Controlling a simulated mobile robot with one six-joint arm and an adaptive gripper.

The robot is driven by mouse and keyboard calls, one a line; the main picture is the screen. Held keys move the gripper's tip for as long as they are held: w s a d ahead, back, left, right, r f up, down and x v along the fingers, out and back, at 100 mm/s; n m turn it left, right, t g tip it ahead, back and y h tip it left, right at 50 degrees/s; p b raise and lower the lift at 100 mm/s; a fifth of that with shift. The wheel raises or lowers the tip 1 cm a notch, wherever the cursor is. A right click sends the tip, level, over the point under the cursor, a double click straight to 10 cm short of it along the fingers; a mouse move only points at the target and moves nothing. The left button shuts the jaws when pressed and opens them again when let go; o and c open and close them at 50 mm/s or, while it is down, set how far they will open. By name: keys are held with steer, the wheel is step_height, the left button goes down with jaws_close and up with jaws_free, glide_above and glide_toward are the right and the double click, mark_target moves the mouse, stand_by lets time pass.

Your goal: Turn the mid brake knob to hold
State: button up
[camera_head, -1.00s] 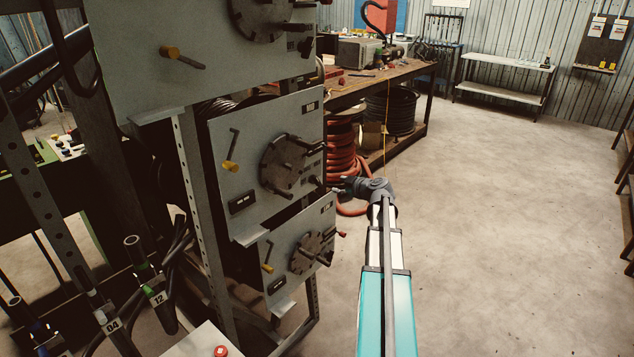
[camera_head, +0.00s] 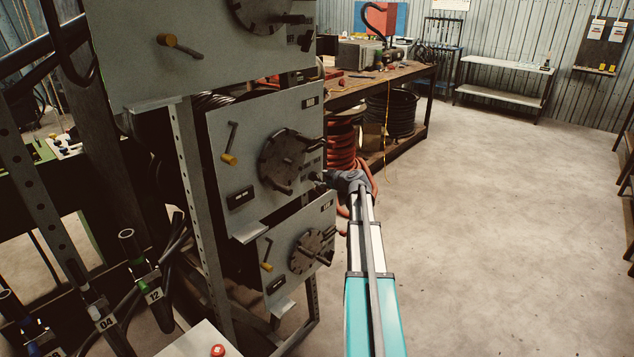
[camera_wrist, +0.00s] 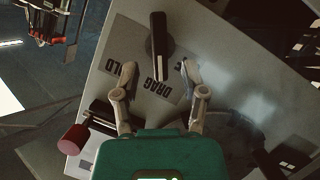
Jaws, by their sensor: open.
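The mid brake knob (camera_wrist: 157,35) is a black bar with a white line, on a grey panel in the wrist view. Its white line points toward the word DRAG on the label plate (camera_wrist: 157,92). My gripper (camera_wrist: 158,70) is open, with one finger on each side of the knob's near end. Contact cannot be told. In the head view my gripper (camera_head: 334,178) is at the right edge of the mid panel (camera_head: 228,133), where the knob is hardly visible.
A red-tipped handle (camera_wrist: 74,139) sticks out at the lower left of the wrist view. The mid panel carries a round crank disc (camera_head: 283,158) and a yellow-tipped lever (camera_head: 229,158). Similar panels are above and below. Open floor (camera_head: 500,220) lies to the right.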

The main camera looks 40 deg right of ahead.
mark_target(318, 177)
steer(key=shift+b+x, duration=0.4)
steer(key=shift+x, duration=1.35)
jaws_close()
